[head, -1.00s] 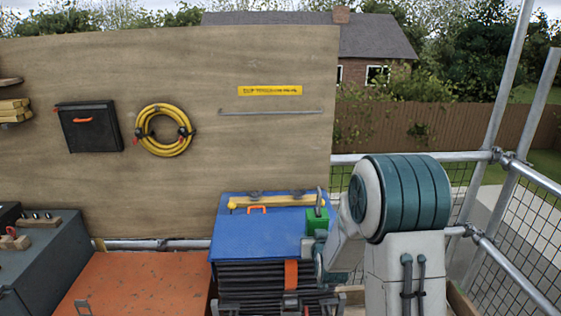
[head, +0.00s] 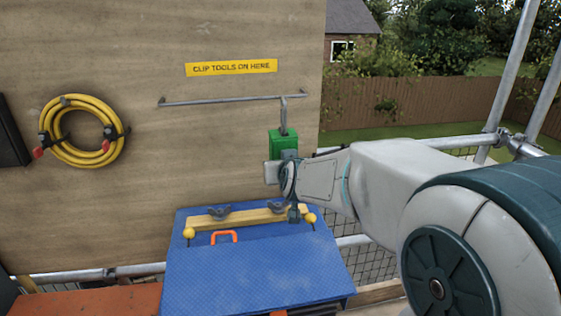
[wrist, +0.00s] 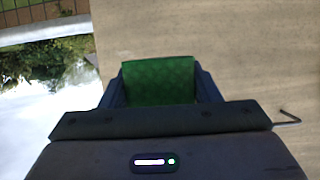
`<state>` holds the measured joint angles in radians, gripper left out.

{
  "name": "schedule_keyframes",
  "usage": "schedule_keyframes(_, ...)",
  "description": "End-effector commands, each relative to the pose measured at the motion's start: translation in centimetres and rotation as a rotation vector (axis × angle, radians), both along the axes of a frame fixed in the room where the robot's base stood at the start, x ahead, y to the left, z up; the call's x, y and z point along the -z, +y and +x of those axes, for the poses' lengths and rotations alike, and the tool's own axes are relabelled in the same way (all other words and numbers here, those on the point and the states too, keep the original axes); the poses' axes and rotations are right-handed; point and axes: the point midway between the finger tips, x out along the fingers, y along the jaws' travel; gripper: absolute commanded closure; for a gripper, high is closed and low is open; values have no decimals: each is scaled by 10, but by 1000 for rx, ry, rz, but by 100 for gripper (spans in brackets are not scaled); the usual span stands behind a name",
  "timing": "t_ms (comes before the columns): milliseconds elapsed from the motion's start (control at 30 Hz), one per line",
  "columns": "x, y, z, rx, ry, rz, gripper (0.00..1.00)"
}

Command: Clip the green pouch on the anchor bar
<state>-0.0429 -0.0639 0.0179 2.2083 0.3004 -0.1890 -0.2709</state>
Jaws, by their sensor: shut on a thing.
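The green pouch (head: 281,144) is upright in my gripper (head: 288,156), with its grey metal clip (head: 284,112) pointing up. In the wrist view the pouch (wrist: 158,82) fills the space between the two fingers, which are shut on it. The anchor bar (head: 215,100) is a thin grey rod on the plywood board, below the yellow label (head: 231,68). The clip's top overlaps the bar near its right end in the head view. I cannot tell whether the clip is around the bar or only in front of it.
A coiled yellow hose (head: 62,117) hangs on the board (head: 160,200) at left. Scaffold rails and mesh are at right. The board around the bar is clear.

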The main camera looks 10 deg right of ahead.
Motion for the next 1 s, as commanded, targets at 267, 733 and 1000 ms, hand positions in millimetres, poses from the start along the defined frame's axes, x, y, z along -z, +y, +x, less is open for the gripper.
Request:
schedule_keyframes(267,-1,2,19,-4,-2,-1,79)
schedule_keyframes(733,-2,0,65,1,-2,0,79)
schedule_keyframes(1000,-2,0,81,1,-3,0,79)
